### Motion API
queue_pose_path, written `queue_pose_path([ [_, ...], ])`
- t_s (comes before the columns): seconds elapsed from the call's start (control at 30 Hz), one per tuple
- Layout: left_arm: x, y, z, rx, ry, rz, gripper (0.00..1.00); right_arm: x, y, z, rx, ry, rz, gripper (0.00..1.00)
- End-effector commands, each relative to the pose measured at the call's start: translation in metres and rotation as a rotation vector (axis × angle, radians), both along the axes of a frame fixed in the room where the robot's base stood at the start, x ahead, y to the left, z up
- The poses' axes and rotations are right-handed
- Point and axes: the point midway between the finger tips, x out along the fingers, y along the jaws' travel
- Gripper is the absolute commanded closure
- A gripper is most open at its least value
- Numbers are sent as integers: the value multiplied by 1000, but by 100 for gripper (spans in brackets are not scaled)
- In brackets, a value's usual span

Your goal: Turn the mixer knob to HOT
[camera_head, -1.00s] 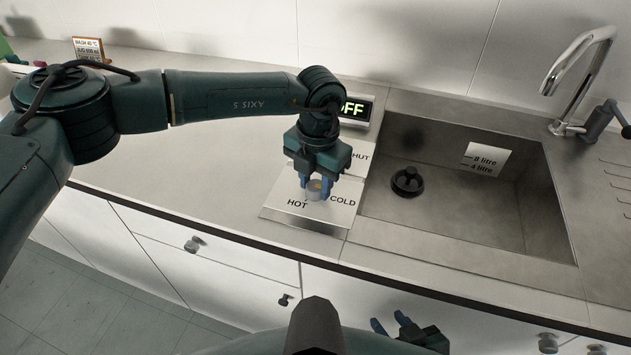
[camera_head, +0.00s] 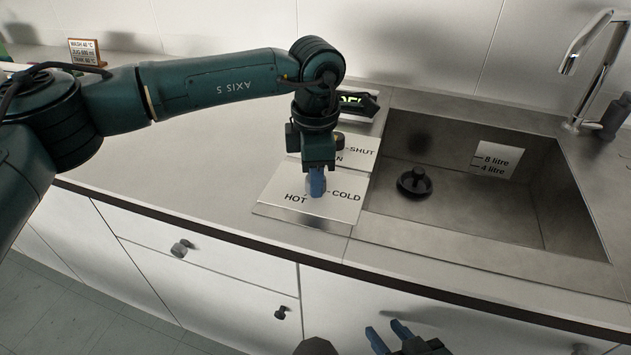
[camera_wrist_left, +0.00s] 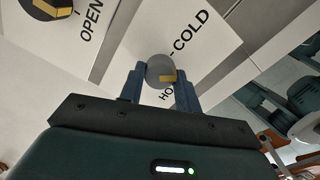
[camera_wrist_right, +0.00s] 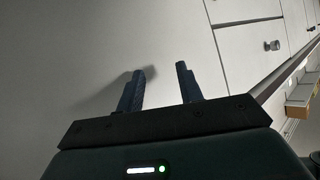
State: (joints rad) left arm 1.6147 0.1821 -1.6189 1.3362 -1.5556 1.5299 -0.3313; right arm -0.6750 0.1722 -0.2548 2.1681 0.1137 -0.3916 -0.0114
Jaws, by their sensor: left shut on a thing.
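The mixer knob (camera_wrist_left: 158,70) is a round grey knob with a yellow mark, on a white plate (camera_head: 275,198) labelled HOT and COLD. My left gripper (camera_head: 317,185) points down over the plate. In the left wrist view its blue fingers (camera_wrist_left: 160,88) are shut on the knob from both sides. The yellow mark points to the right of that view, between the two labels; HOT is partly covered. In the head view the fingers hide most of the knob. My right gripper (camera_wrist_right: 161,88) is open and empty, low before the cabinet front.
A second knob (camera_wrist_left: 48,8) with a yellow mark sits by the OPEN label. The display (camera_head: 358,100) behind is partly covered by my arm. A sink (camera_head: 480,215) with a black plug (camera_head: 414,182) and a tap (camera_head: 590,60) lie to the right.

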Motion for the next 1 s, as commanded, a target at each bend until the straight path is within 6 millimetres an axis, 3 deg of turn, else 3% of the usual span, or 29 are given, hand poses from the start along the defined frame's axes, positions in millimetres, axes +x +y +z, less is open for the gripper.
queue_pose_path([
  [0.3,1,0,-1,-2,-2,-300,90,-1,2,-14,39,5,-11,64],
  [1.0,1,1,0,-2,-3,-942,90,-3,-1,-11,50,-41,-24,64],
])
